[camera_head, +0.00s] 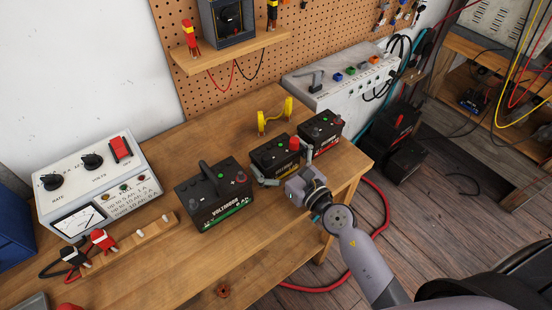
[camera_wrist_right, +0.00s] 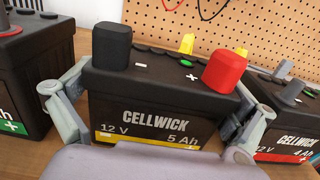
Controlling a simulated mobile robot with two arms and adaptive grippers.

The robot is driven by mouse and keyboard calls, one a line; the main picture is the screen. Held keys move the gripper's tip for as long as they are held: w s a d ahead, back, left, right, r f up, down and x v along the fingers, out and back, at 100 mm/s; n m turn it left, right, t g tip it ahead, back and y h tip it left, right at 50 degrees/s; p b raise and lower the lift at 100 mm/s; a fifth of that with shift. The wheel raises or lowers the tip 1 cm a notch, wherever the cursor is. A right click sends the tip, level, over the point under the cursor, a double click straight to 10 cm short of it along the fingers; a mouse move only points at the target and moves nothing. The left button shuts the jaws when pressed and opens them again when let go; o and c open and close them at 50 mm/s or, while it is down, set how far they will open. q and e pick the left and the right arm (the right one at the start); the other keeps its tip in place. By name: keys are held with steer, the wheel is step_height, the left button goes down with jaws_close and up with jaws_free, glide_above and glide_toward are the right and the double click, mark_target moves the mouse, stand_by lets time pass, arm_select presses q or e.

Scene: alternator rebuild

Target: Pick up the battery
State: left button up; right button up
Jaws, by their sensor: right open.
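Three black batteries stand upright on the wooden bench. The middle one, a small battery (camera_head: 272,157) with a yellow stripe, reads CELLWICK 12 V 5 Ah in the right wrist view (camera_wrist_right: 155,125). It has a black and a red terminal cap on top. My right gripper (camera_head: 286,167) is open around it, one finger at each side; whether the fingers touch it I cannot tell. The larger VOLTABORG-type battery (camera_head: 214,193) with a green stripe stands to the left. A red-striped battery (camera_head: 320,134) stands close on the right. My left gripper is not in view.
A white charger (camera_head: 97,180) with a meter stands at the left, with black and red clamps (camera_head: 103,240) on a wooden strip before it. A yellow holder (camera_head: 274,115) stands behind the batteries. A grey tester box (camera_head: 335,85) is at the back. The bench front is mostly clear.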

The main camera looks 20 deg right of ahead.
steer(key=shift+c, duration=0.6)
steer(key=c, duration=1.5)
steer(key=shift+w+r, duration=0.15)
steer(key=shift+r, duration=0.15)
